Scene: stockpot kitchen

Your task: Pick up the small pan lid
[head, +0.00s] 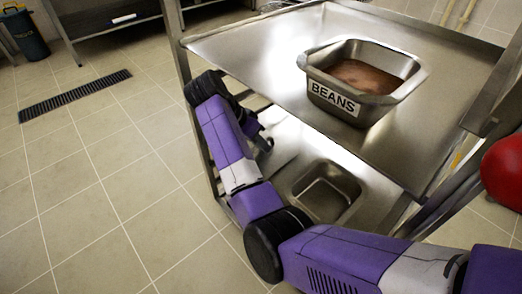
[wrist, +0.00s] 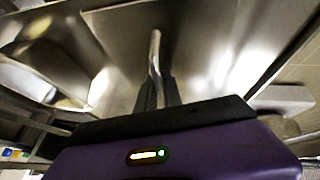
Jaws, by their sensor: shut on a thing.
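My gripper (wrist: 160,88) is shut on a thin, bent metal handle (wrist: 155,48) that rises between its two dark fingers in the wrist view. The handle stands in front of a shiny steel surface; this appears to be the small pan lid (wrist: 125,45), but its outline is hard to tell from the steel around it. In the head view my gripper (head: 263,142) is over the lower shelf, below the upper shelf's edge. The lid cannot be made out clearly there.
An open small pan (head: 325,191) sits on the lower shelf, right of my gripper. Above, the upper steel shelf (head: 250,60) carries a pan labelled BEANS (head: 345,100) with brown contents. A red ball-like object (head: 504,171) is at the right edge.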

